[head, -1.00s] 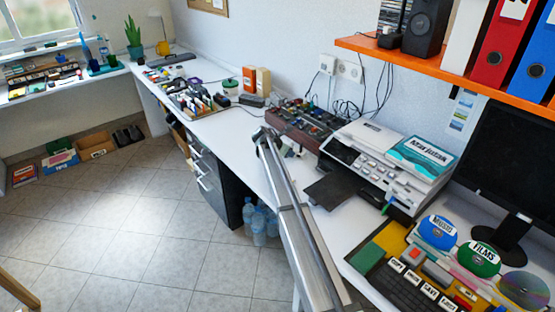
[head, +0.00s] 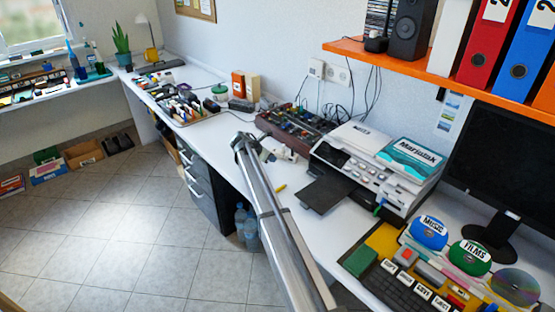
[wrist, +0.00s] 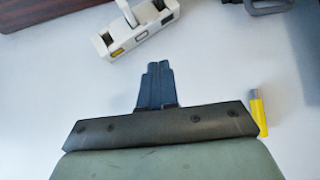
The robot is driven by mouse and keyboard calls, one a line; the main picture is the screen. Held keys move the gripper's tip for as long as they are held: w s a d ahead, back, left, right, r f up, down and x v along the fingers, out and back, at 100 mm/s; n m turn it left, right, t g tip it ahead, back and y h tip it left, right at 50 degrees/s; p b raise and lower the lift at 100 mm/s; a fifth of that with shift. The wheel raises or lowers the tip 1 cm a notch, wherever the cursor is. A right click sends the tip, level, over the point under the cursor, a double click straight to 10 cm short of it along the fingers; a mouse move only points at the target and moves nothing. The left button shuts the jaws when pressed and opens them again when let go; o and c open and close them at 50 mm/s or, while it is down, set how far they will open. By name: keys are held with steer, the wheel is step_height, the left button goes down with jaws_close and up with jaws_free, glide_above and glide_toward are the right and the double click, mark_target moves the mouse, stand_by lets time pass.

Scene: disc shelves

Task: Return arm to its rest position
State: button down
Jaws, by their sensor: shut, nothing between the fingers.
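My gripper (wrist: 158,84) shows in the wrist view with its two dark blue fingers together and nothing between them. It is over the white desk, and its height above the surface is hard to judge. In the head view my silver arm reaches up from the bottom edge across the desk's front edge; the fingers cannot be made out there. Beyond the fingertips in the wrist view is a white object with a yellow patch (wrist: 140,32), apart from them. A yellow marker (wrist: 258,112) lies to the right of the gripper; it also shows in the head view (head: 280,188).
A printer (head: 372,168) with its dark tray (head: 324,194) out stands right of my arm. An orange shelf (head: 450,78) overhangs the desk. The floor at left is open.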

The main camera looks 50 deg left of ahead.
steer(key=v, duration=0.7)
steer(key=shift+s+f, duration=0.1)
